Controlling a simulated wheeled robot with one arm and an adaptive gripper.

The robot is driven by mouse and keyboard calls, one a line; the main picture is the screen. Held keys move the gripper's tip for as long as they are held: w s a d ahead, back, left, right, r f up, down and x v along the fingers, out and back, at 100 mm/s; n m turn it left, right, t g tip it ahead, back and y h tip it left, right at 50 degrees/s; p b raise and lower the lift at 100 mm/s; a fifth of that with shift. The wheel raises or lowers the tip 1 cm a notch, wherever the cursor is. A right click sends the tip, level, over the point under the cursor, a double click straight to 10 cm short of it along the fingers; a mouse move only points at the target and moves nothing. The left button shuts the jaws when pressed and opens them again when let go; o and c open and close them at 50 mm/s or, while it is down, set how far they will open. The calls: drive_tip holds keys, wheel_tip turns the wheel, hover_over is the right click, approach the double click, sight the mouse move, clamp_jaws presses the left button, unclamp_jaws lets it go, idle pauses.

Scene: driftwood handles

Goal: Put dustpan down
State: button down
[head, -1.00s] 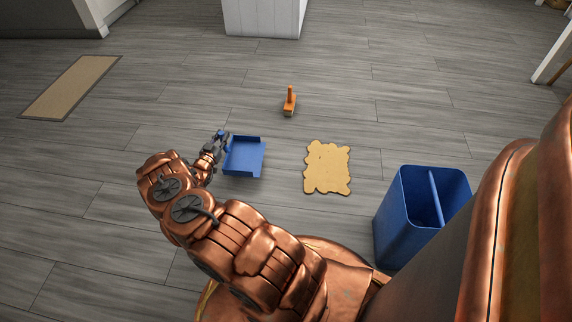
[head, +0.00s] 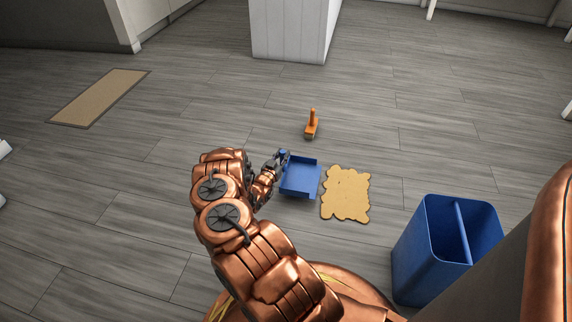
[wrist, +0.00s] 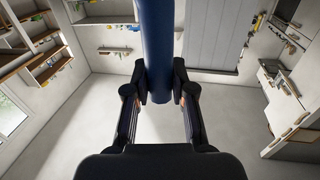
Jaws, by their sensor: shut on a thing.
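The blue dustpan (head: 300,180) is low over or on the grey floor in the head view, its tray just left of a tan patch; I cannot tell whether it touches the floor. My gripper (head: 280,160) is at the dustpan's upper left, on its handle. In the wrist view my gripper (wrist: 160,88) has its two dark fingers closed on both sides of the blue handle (wrist: 157,40). The tray is out of the wrist view.
The flat tan patch (head: 346,194) lies right of the dustpan. An orange-handled brush (head: 311,125) stands beyond it. A blue divided bin (head: 445,250) stands at the right front. A beige mat (head: 100,97) lies at the left. Open floor surrounds these.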

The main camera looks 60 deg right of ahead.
drive_tip(key=shift+s+d+f, duration=0.1)
drive_tip(key=shift+s+d, duration=0.25)
drive_tip(key=shift+s, duration=0.05)
drive_tip(key=shift+s+d+f+b, duration=0.1)
drive_tip(key=shift+s+f+b, duration=0.05)
drive_tip(key=shift+f+b, duration=0.7)
drive_tip(key=shift+s+d+f+b, duration=0.1)
drive_tip(key=shift+f+b, duration=0.5)
drive_tip(key=shift+f, duration=0.45)
drive_tip(key=c, duration=1)
unclamp_jaws()
